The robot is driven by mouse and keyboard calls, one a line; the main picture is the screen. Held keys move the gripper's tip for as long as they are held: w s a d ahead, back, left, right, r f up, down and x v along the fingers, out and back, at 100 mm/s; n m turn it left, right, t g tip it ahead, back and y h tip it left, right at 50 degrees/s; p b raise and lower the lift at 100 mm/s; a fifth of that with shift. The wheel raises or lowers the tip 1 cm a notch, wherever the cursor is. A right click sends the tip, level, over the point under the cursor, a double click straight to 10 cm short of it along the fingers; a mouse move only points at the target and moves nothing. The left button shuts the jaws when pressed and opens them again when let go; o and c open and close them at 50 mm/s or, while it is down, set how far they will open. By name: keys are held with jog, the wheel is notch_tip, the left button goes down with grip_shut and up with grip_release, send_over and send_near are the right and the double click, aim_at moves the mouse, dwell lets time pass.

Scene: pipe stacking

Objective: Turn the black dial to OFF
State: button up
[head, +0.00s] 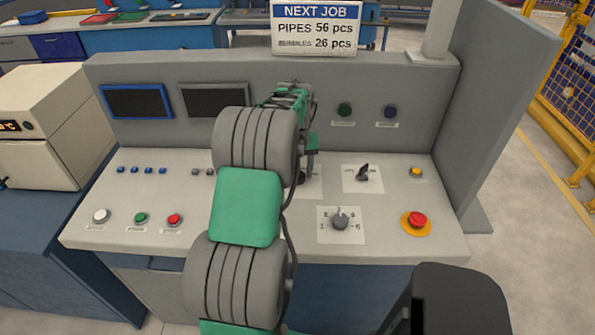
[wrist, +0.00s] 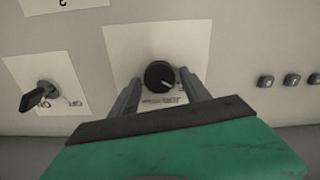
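A round black dial (wrist: 160,76) with a white pointer line sits on a pale label plate. In the wrist view its pointer slants down and to the right; I cannot read its lettering. My gripper (wrist: 159,80) is open, with one finger on each side of the dial and small gaps visible; contact cannot be confirmed. In the head view my gripper (head: 306,158) is over the console and my arm hides much of this dial. A second black switch (head: 363,172) with a lever handle is to its right; it also shows in the wrist view (wrist: 36,97).
A grey knob (head: 340,222) on a numbered plate is nearer the console's front. A red emergency button (head: 417,219) with a yellow base is at the right. White (head: 101,215), green (head: 141,218) and red (head: 174,220) buttons are at the left. The console's back panel (head: 340,85) rises behind.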

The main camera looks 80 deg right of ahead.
aim_at(297, 173)
jog(key=shift+o, duration=0.5)
notch_tip(297, 173, up, 8)
jog(key=shift+f+b, duration=0.1)
jog(key=shift+b, duration=0.5)
